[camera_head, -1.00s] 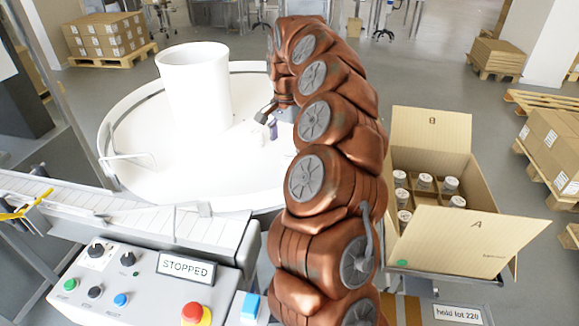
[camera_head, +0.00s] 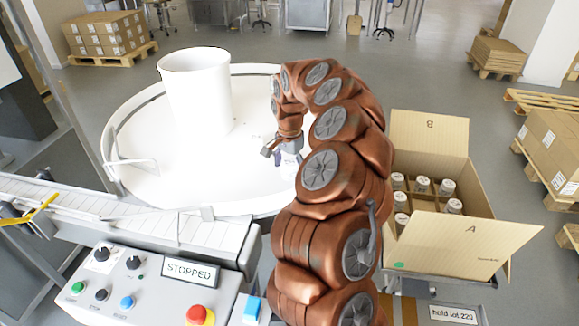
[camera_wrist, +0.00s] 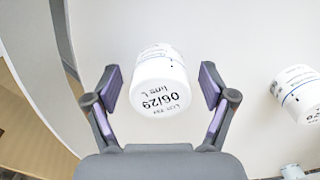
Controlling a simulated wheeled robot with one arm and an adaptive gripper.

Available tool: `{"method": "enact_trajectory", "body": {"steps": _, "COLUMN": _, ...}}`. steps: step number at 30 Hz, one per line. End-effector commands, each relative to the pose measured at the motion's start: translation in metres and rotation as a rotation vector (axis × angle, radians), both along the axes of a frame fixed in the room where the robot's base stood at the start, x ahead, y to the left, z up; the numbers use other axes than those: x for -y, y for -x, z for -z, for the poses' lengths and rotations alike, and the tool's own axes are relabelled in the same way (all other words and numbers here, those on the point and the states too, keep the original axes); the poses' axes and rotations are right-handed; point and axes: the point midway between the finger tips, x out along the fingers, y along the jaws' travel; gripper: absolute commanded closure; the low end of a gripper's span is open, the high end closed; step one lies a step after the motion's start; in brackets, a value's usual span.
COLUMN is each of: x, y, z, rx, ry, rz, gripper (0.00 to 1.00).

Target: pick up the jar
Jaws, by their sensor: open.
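A white jar (camera_wrist: 160,62) stands on the white round table, between the spread fingers of my gripper (camera_wrist: 160,88) in the wrist view. Its near end carries the print "06/29", upside down in the picture. A gap shows between the jar and each purple-padded finger, so the gripper is open and not holding it. In the head view my gripper (camera_head: 279,153) is low over the right part of the table; the jar is hard to make out there.
A tall white cylinder (camera_head: 195,95) stands on the round table (camera_head: 150,185). An open carton (camera_head: 455,245) with several jars is at right. A control panel reading STOPPED (camera_head: 190,270) is in front.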

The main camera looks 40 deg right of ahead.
Motion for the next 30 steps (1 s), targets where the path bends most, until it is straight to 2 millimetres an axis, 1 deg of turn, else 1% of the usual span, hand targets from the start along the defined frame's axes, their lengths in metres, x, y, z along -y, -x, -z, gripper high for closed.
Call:
{"method": "enact_trajectory", "body": {"steps": 5, "x": 0.0004, "y": -0.0002, "z": 0.0002, "rx": 0.000, "ry": 0.001, "rz": 0.001, "gripper": 0.17}}
{"method": "enact_trajectory", "body": {"steps": 24, "x": 0.0003, "y": -0.0003, "z": -0.0002, "rx": 0.001, "ry": 0.001, "rz": 0.001, "gripper": 0.84}}
{"method": "enact_trajectory", "body": {"steps": 30, "x": 0.0004, "y": -0.0004, "z": -0.0003, "rx": 0.001, "ry": 0.001, "rz": 0.001, "gripper": 0.84}}
